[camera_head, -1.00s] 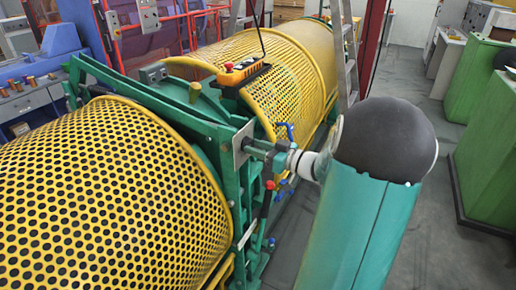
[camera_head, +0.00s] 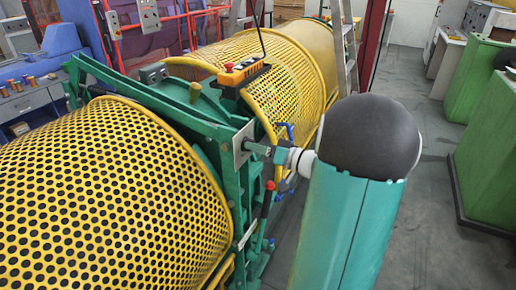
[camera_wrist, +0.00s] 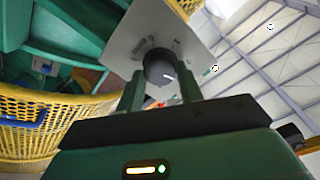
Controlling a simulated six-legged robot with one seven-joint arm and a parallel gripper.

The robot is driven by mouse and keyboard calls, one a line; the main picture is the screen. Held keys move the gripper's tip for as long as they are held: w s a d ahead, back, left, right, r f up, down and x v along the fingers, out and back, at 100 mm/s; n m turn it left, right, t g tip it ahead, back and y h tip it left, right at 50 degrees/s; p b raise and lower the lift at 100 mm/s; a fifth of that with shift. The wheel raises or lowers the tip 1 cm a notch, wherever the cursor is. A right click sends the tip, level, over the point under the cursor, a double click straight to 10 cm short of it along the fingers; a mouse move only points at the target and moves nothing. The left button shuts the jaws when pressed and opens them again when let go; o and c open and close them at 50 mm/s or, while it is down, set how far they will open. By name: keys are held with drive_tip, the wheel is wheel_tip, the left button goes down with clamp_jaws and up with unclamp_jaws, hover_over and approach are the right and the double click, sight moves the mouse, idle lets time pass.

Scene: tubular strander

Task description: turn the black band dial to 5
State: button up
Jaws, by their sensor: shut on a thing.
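The dial is a dark round knob (camera_wrist: 158,68) with a short white mark on the right of its face, on a pale square plate (camera_wrist: 128,50) in the wrist view. Small dark markings show on the plate, too blurred to read. My gripper (camera_wrist: 161,78) has one green finger on each side of the knob and is shut on it. In the head view my gripper (camera_head: 264,150) meets the plate (camera_head: 240,146) on the green frame; the knob is hidden there.
A green frame (camera_head: 188,112) stands between two yellow perforated guards (camera_head: 100,190) (camera_head: 285,80). An orange control box (camera_head: 243,73) with a red button sits above. A red-tipped lever (camera_head: 268,198) is just below my gripper.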

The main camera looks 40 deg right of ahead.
drive_tip(key=m, duration=1.1)
drive_tip(key=m+y, duration=0.1)
drive_tip(key=m, duration=1.1)
drive_tip(key=shift+d, duration=0.2)
idle(0.4)
drive_tip(key=o, duration=1)
drive_tip(key=shift+s, duration=0.1)
drive_tip(key=v, duration=1.3)
drive_tip(key=shift+s+d, duration=0.2)
drive_tip(key=shift+d, duration=0.15)
